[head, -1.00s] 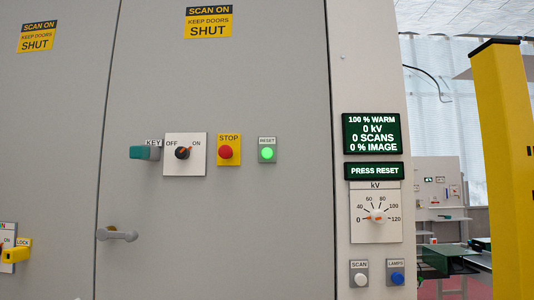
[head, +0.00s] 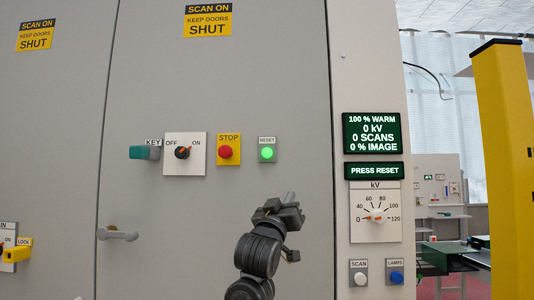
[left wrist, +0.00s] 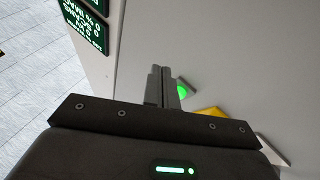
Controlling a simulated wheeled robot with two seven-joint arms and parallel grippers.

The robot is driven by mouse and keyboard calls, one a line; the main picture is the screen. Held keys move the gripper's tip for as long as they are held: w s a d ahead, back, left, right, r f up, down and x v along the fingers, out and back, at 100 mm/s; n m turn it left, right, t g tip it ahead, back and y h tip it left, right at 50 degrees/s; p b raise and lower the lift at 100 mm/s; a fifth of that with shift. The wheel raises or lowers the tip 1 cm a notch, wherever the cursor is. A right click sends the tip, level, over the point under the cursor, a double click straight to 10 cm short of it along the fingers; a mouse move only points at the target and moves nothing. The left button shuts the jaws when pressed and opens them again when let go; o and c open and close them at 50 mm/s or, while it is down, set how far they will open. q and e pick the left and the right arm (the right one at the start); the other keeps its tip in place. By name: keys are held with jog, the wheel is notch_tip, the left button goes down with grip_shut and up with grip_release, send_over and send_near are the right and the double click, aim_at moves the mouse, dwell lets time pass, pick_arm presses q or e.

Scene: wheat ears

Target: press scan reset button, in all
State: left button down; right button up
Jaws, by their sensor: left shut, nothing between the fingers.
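The reset button (head: 267,153) is a lit green round button on a small grey plate labelled RESET, on the grey cabinet door. In the left wrist view the green button (left wrist: 183,89) shows just right of the fingertips, partly hidden by them. My left gripper (head: 291,203) is below and slightly right of the button in the head view, apart from it in the picture. Its fingers (left wrist: 160,72) are shut with nothing between them. A green display (head: 374,171) reads PRESS RESET. My right gripper is not in view.
Left of reset are a red STOP button (head: 226,152) on yellow, an OFF/ON switch (head: 183,153) and a teal key (head: 144,153). A door handle (head: 117,234) sticks out lower left. A kV dial (head: 376,217), SCAN button (head: 361,279) and LAMPS button (head: 396,278) are at right.

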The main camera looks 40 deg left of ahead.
aim_at(265, 155)
pick_arm(q)
jog(key=s+a+r+n+t+y, duration=0.2)
jog(key=s+r, duration=0.5)
jog(key=r, duration=0.5)
jog(key=shift+n+y, duration=0.3)
jog(key=shift+y, duration=0.1)
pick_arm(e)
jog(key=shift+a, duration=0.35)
pick_arm(q)
jog(key=shift+a, duration=0.1)
jog(key=w+a, duration=0.1)
jog(key=w, duration=0.1)
jog(key=w+a+p, duration=0.1)
jog(key=w+a, duration=0.1)
jog(key=w+a+p, duration=0.1)
jog(key=w, duration=0.1)
jog(key=shift+a, duration=0.25)
jog(key=shift+w+a+f+p, duration=0.1)
jog(key=shift+w+a+p, duration=0.3)
jog(key=shift+w+p, duration=0.05)
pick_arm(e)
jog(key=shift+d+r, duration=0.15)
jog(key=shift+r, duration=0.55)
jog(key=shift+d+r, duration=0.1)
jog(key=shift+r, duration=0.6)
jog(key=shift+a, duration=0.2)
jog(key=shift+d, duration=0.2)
